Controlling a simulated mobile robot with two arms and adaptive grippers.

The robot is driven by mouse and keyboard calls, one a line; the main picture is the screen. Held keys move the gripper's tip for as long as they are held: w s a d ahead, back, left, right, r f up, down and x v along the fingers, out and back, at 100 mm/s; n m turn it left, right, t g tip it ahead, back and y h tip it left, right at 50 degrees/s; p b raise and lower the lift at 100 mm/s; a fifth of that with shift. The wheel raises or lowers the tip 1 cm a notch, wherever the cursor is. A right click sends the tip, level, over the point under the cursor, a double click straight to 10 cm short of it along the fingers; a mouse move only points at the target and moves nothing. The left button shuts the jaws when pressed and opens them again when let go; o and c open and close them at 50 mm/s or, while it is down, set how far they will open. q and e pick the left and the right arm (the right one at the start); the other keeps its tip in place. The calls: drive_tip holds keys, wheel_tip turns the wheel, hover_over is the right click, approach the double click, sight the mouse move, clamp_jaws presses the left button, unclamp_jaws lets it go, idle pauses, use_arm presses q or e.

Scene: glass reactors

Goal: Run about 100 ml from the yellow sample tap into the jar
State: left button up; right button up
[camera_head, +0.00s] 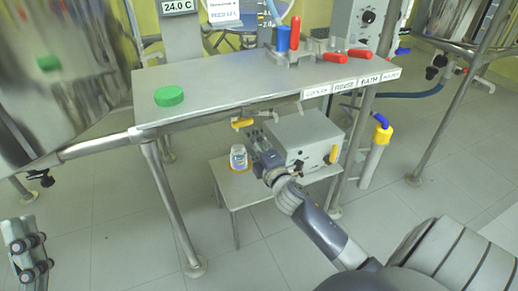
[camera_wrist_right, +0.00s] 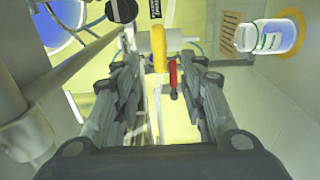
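The jar (camera_head: 239,158) is a small clear or whitish vessel with a label. It stands upright on an orange round mark on a low table, and it shows at the upper right of the right wrist view (camera_wrist_right: 272,37). The yellow tap handle (camera_head: 242,123) sits under the bench edge, above the jar. A yellow handle (camera_wrist_right: 159,48) shows ahead between my right fingers in the wrist view. My right gripper (camera_head: 260,147) is open and empty, close to the jar's right and below the tap. My left gripper (camera_head: 28,252) is at the lower left, far from both; its opening is unclear.
A steel bench (camera_head: 225,80) carries a green cap (camera_head: 169,96) and red-handled valves (camera_head: 335,57). A grey box (camera_head: 305,138) stands on the low table (camera_head: 258,186) behind my right gripper. A red handle (camera_wrist_right: 173,75) hangs near the yellow one. A bench leg (camera_head: 170,205) stands left.

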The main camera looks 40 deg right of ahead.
drive_tip(key=shift+v, duration=1.85)
